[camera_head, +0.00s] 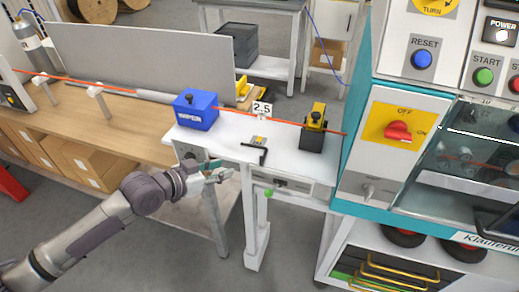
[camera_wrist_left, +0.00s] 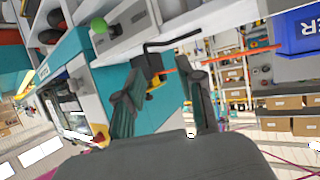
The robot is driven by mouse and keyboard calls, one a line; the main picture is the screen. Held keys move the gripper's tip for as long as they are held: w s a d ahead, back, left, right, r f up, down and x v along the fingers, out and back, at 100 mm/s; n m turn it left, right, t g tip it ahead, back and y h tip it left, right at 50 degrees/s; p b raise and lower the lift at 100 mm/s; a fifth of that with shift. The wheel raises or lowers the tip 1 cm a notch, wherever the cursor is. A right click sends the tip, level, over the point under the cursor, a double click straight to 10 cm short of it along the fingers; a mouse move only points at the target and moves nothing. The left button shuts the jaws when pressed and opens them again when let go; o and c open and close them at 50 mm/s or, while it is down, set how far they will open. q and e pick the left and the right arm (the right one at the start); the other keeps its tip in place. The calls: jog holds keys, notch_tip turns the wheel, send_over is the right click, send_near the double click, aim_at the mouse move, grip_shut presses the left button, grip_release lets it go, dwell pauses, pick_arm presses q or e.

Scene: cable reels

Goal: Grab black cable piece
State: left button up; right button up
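A thin black bent piece (camera_head: 255,153), which I take for the black cable piece, lies on the white table (camera_head: 215,148) near its front edge. It also shows in the left wrist view (camera_wrist_left: 172,43), beyond the fingertips. My left gripper (camera_head: 226,173) is in front of the table edge, to the left of the black piece and apart from it. In the left wrist view its two fingers (camera_wrist_left: 168,82) are spread with nothing held between them. My right gripper is not in view.
A blue box (camera_head: 196,110) and a black clamp with a yellow top (camera_head: 313,130) stand on the table, with an orange cable (camera_head: 285,121) running between them. A "2.5" sign (camera_head: 262,108) stands behind. The teal machine (camera_head: 343,165) borders the right side.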

aim_at(261, 165)
pick_arm(q)
jog(key=shift+m+h, duration=0.3)
jog(key=shift+h, duration=0.1)
jog(key=p+x, duration=0.1)
jog(key=x, duration=0.3)
jog(key=s+d+p+x, duration=0.1)
jog(key=x, duration=0.3)
jog(key=d+r+p+x, duration=0.1)
jog(key=x, duration=0.3)
jog(key=shift+d, duration=0.1)
jog(key=shift+d+f, duration=0.1)
jog(key=shift+f, duration=0.05)
grip_shut()
